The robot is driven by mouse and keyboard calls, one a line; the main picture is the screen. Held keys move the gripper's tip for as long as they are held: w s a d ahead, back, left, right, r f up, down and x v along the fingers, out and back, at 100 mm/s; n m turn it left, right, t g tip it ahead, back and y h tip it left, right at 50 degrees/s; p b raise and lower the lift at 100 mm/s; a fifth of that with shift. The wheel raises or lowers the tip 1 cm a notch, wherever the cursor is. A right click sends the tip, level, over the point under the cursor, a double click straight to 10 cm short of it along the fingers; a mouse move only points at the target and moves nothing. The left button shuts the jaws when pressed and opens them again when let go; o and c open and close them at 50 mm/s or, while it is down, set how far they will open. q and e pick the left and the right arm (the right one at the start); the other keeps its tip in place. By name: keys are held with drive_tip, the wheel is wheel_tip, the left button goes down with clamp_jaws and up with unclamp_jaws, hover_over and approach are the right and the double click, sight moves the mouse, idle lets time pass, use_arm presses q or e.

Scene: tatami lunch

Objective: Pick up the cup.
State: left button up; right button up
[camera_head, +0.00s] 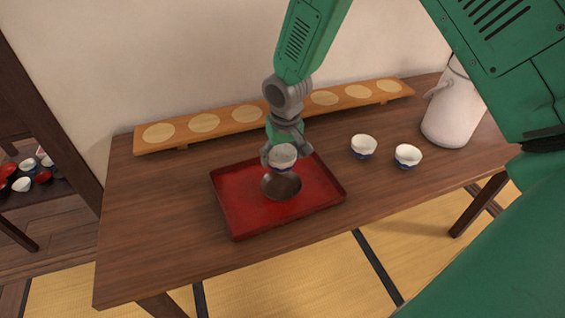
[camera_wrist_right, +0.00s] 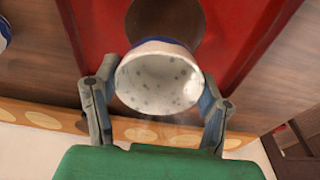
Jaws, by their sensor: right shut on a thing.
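My right gripper (camera_head: 281,157) is shut on a white cup (camera_head: 283,153) with a blue base. The cup is upright and held above the red tray (camera_head: 232,223), over a dark round spot (camera_head: 281,186). In the right wrist view the cup (camera_wrist_right: 158,82) sits between the two fingers (camera_wrist_right: 160,105), its speckled white inside facing the camera. Two similar cups, one (camera_head: 363,146) and another (camera_head: 408,155), stand on the table to the right of the tray. My left gripper is not in view.
A wooden board (camera_head: 228,121) with several pale round discs runs along the back of the table (camera_head: 160,238). A white jug (camera_head: 455,112) stands at the right. Several bowls (camera_head: 27,165) sit on a shelf at the far left. The table's left part is clear.

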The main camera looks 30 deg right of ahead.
drive_tip(key=shift+a+r, duration=0.15)
drive_tip(key=shift+r, duration=0.8)
drive_tip(key=shift+d+r, duration=0.2)
drive_tip(key=shift+r, duration=0.1)
drive_tip(key=shift+d, duration=0.1)
drive_tip(key=shift+a, duration=0.2)
idle(1.8)
